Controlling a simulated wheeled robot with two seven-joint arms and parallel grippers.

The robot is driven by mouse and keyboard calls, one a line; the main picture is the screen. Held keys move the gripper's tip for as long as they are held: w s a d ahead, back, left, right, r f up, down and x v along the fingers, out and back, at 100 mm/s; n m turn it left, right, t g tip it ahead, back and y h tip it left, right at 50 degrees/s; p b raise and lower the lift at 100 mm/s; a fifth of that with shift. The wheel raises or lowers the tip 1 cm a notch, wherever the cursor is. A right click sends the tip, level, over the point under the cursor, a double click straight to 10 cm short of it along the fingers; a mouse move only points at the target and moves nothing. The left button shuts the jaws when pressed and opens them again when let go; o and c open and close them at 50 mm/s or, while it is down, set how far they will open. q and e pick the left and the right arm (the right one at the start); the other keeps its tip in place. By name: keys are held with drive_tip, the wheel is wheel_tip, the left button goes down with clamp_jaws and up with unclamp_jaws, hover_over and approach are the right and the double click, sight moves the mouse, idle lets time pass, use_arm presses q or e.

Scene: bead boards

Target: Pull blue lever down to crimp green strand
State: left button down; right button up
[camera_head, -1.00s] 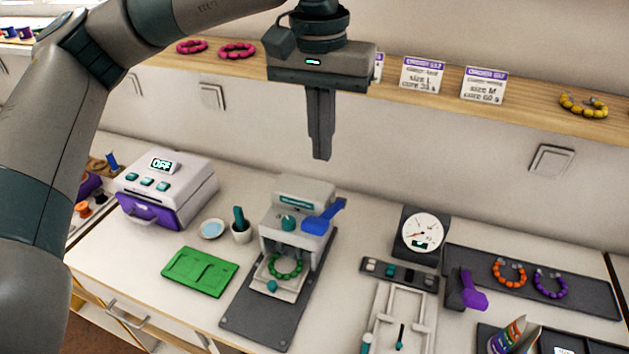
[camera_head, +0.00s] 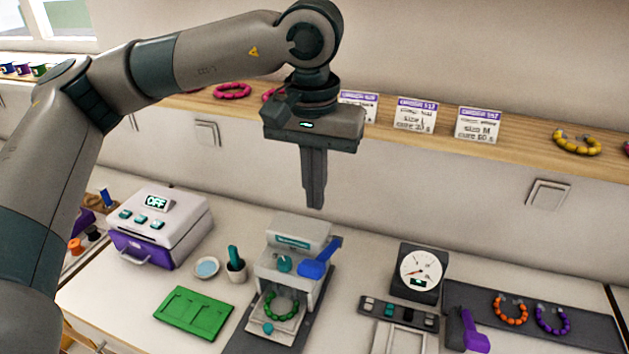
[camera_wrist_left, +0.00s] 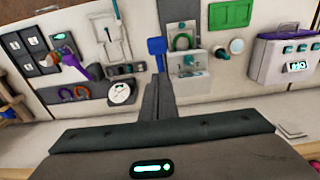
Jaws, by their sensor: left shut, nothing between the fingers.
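The blue lever (camera_head: 318,260) sticks out from the right side of the white crimping press (camera_head: 292,235), angled up to the right. It also shows in the left wrist view (camera_wrist_left: 156,47), just beyond my fingertips. The green strand (camera_head: 281,306) lies curved on the press's lower plate. My left gripper (camera_head: 315,205) is shut and empty, pointing down above the lever with a gap between them. In the left wrist view its fingers (camera_wrist_left: 157,82) are together. My right gripper is not in view.
A dial gauge (camera_head: 419,272) and a purple-handled tool (camera_head: 470,330) stand to the right. A green board (camera_head: 193,312), a small cup (camera_head: 236,268) and a white oven-like box (camera_head: 160,228) stand to the left. A wooden shelf (camera_head: 515,138) runs along the wall behind.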

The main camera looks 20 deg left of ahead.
use_arm(q)
drive_tip(key=p, duration=0.3)
hover_over(312, 261)
drive_tip(key=w, duration=0.2)
drive_tip(key=f, duration=0.7)
drive_tip(key=shift+s+f, duration=0.1)
drive_tip(key=shift+s, duration=0.1)
drive_tip(key=shift+s+f+p, duration=0.6)
drive_tip(key=shift+f+p, duration=0.05)
drive_tip(key=shift+f, duration=0.3)
drive_tip(key=shift+s+f, duration=0.3)
drive_tip(key=shift+f, duration=0.5)
drive_tip(key=shift+f, duration=0.1)
